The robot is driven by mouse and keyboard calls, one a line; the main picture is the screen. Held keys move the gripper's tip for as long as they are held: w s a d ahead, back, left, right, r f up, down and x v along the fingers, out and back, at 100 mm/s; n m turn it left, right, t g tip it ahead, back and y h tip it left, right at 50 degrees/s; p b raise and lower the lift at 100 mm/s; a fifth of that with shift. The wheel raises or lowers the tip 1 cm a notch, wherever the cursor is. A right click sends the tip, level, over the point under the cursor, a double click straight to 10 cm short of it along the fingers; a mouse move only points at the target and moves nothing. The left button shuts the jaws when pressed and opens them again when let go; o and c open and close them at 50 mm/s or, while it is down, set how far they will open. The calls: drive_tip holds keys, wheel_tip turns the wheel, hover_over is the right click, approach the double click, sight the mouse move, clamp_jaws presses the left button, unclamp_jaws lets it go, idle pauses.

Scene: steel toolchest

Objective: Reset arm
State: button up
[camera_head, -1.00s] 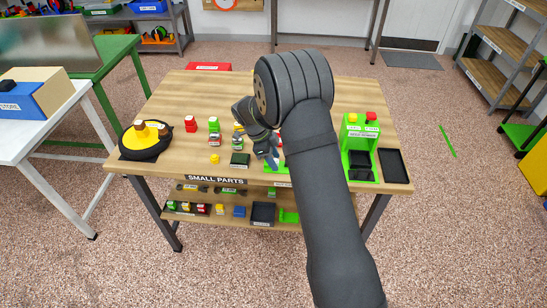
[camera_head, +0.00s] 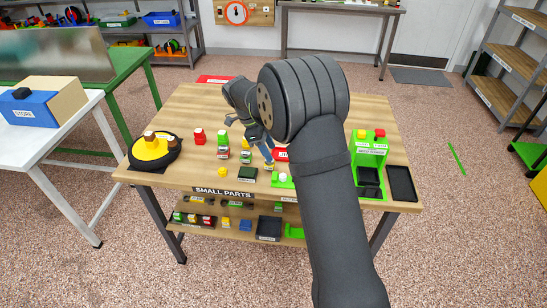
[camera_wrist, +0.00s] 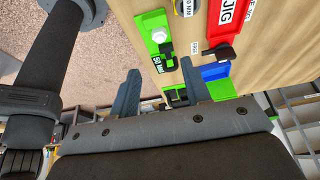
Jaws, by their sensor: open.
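My gripper (camera_head: 268,162) hangs over the front middle of the wooden table (camera_head: 330,94), fingers pointing down. Its joints and my forearm hide part of the table behind it. In the wrist view my two grey fingers (camera_wrist: 160,88) stand apart with nothing held between them. Beyond the fingertips lie a green fixture (camera_wrist: 150,22) with a white bolt-like piece, a red block marked JIG (camera_wrist: 231,22) and a blue part (camera_wrist: 214,71). I cannot tell the exact height of the fingers above them.
A yellow-and-black round stand (camera_head: 153,150) is at the table's left. A green station (camera_head: 371,150) and black tray (camera_head: 402,183) are at right. The back of the table is mostly clear.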

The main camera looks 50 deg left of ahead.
drive_tip(key=shift+s+a+r, duration=0.1)
drive_tip(key=shift+r, duration=0.2)
drive_tip(key=x, duration=1.2)
drive_tip(key=shift+a+r, duration=0.1)
drive_tip(key=shift+r, duration=1.8)
